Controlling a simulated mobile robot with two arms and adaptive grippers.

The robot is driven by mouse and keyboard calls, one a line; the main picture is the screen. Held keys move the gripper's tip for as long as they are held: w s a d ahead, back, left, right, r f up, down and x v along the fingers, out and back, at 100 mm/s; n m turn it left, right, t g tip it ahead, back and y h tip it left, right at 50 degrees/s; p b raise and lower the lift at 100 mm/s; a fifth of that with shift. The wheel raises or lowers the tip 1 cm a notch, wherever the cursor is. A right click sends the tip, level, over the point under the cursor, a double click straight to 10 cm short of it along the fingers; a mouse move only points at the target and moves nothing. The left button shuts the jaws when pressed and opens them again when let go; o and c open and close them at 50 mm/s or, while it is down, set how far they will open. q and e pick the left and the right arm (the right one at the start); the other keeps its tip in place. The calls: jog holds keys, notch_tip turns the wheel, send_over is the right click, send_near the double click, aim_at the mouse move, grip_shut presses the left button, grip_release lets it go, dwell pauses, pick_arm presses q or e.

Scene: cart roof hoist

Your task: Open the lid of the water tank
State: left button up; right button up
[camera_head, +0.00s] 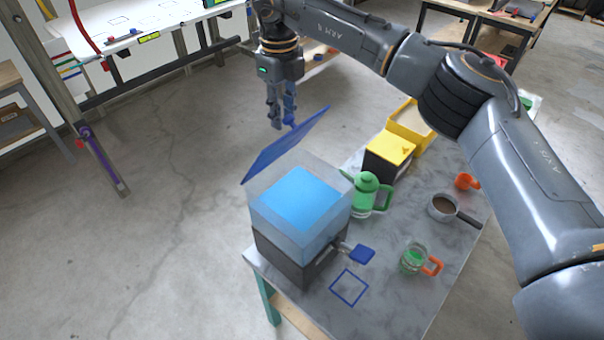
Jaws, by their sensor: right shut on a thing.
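The water tank (259,209) is a clear box with blue water inside, on a dark base at the near left end of a grey table. Its blue lid (284,146) stands tilted up steeply along the tank's far left side, so the top is open. My right gripper (281,118) points down above the lid. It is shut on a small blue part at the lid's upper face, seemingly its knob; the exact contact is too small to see. My left gripper is not in view.
A green pot (366,196), a yellow-topped dark box (390,152), a yellow bin (411,128), a pan (444,207), an orange cup (466,181) and a glass mug (412,259) stand on the table (390,300). A blue paddle (362,254) juts from the tank's base. Floor at left is clear.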

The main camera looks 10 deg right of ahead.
jog(key=shift+w+a, duration=0.15)
jog(key=shift+a, duration=0.2)
jog(key=shift+w+a+r+p, duration=0.3)
jog(key=shift+w+a+p, duration=0.3)
jog(key=shift+w, duration=0.05)
jog(key=shift+w+a, duration=0.25)
jog(key=shift+a, duration=0.05)
grip_shut()
jog(key=shift+w+a+r, duration=0.15)
jog(key=shift+w+a, duration=0.35)
jog(key=shift+w, duration=0.2)
jog(key=shift+c, duration=1.2)
grip_release()
jog(key=shift+d, duration=0.1)
jog(key=o, duration=0.9)
